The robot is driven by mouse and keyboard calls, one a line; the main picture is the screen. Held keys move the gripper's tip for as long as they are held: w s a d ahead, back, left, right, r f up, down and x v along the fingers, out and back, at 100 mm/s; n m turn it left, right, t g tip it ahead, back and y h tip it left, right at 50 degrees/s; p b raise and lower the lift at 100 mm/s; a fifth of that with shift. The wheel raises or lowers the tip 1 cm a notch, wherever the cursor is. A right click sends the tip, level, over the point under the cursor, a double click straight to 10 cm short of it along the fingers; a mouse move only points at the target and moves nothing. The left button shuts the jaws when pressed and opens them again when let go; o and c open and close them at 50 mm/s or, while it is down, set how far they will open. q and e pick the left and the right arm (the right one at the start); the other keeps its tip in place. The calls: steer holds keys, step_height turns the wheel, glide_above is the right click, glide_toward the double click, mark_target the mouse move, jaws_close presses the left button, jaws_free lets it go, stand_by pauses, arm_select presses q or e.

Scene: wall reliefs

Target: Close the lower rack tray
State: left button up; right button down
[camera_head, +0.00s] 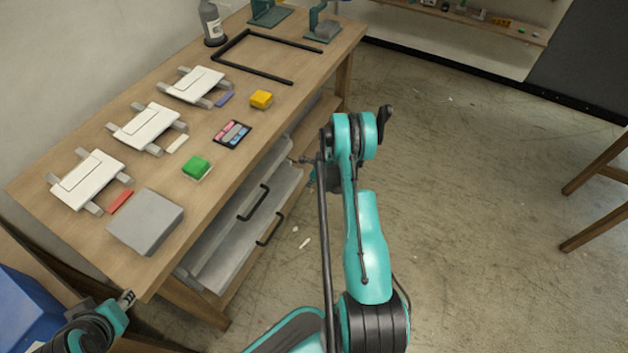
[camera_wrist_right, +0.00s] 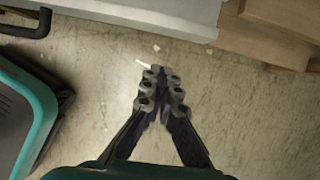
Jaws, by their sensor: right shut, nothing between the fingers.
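Under the workbench are two grey rack trays with black bar handles. The upper tray (camera_head: 226,232) sits nearer the bench. The lower rack tray (camera_head: 285,203) sticks out farther over the floor, with its handle (camera_head: 270,230) on the front. My right gripper (camera_head: 308,166) is near the far end of the lower tray, partly hidden by my arm. In the right wrist view the right gripper (camera_wrist_right: 162,85) is shut and empty over floor, with a grey tray edge (camera_wrist_right: 150,14) above it in the picture. My left gripper (camera_head: 126,299) is by the bench's near corner; its jaws are too small to judge.
The wooden bench (camera_head: 150,272) holds white fixtures, coloured blocks, a grey box (camera_head: 146,221) and a black frame (camera_head: 262,38). A bench leg (camera_head: 197,303) stands at the near end. The floor (camera_head: 470,200) to the right is mostly clear. A wooden stool or table (camera_head: 597,195) stands at the right edge.

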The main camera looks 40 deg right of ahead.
mark_target(294, 179)
steer(key=w, duration=0.1)
steer(key=w+a, duration=0.1)
steer(key=w+b, duration=0.1)
steer(key=shift+w+a+f, duration=0.1)
steer(key=shift+w+a, duration=0.2)
steer(key=shift+w, duration=0.1)
steer(key=shift+w, duration=0.1)
steer(key=shift+w+a, duration=0.3)
steer(key=shift+w, duration=0.3)
steer(key=shift+w+a, duration=0.25)
steer(key=shift+w, duration=0.3)
steer(key=shift+s+d, duration=0.1)
